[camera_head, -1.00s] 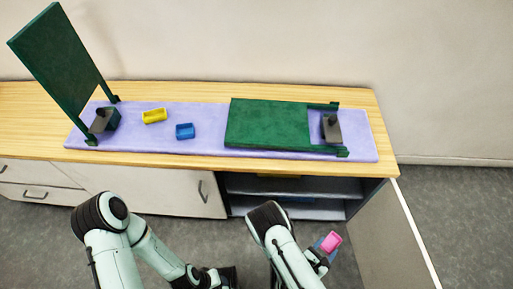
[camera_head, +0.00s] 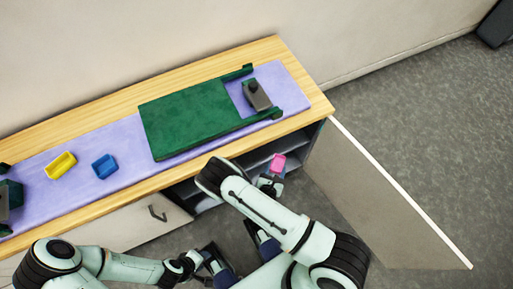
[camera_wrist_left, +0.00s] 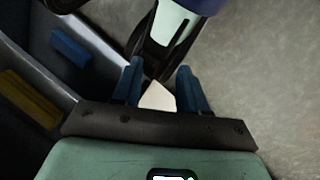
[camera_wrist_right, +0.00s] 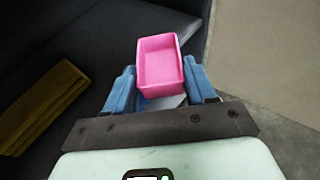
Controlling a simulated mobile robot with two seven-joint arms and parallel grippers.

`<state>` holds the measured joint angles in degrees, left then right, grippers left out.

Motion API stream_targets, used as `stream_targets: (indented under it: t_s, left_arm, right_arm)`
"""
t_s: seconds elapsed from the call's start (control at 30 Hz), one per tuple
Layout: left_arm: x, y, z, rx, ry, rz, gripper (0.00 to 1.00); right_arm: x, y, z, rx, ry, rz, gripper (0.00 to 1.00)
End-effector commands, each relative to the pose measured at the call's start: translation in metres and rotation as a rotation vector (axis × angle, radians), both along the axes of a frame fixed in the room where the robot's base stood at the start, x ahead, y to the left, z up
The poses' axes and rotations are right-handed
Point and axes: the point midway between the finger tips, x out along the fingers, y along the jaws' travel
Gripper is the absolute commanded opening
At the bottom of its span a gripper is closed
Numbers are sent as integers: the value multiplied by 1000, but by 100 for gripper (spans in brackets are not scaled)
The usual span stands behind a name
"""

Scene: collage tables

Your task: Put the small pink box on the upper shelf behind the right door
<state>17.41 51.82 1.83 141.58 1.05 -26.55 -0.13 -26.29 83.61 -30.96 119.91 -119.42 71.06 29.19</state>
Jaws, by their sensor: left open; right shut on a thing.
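The small pink box (camera_head: 278,163) is in my right gripper (camera_head: 270,180), at the opening of the cabinet. In the right wrist view the pink box (camera_wrist_right: 160,66) sits between the two blue fingers of my right gripper (camera_wrist_right: 160,90), its open top showing. The right door (camera_head: 375,200) stands swung wide open. The shelves (camera_head: 255,158) behind it are partly hidden by my right arm. My left gripper (camera_wrist_left: 158,88) is open and empty, low in front of the cabinet; it also shows in the head view (camera_head: 212,262).
A yellow box (camera_wrist_right: 40,105) and a blue box (camera_wrist_left: 70,47) lie inside the cabinet. On the lilac mat (camera_head: 130,135) on top are another yellow box (camera_head: 61,165), another blue box (camera_head: 104,166) and a green panel (camera_head: 195,115). The left door (camera_head: 130,225) is shut.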

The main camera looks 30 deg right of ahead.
Motion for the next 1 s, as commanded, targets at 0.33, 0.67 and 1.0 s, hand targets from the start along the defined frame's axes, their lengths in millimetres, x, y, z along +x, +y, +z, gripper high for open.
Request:
stream_targets:
  t_s: [0.33, 0.67, 1.0]
  left_arm:
    - [23, 11, -21, 30, -62, 27, 43]
    - [46, 22, -38, 59, -124, 51, 43]
    - [66, 32, -53, 84, -175, 72, 43]
  right_arm:
    - [94, -11, -2, 2, -5, -1, 23]
    - [132, -15, -19, -1, 4, 2, 23]
    - [131, -15, -56, 0, 4, 0, 23]
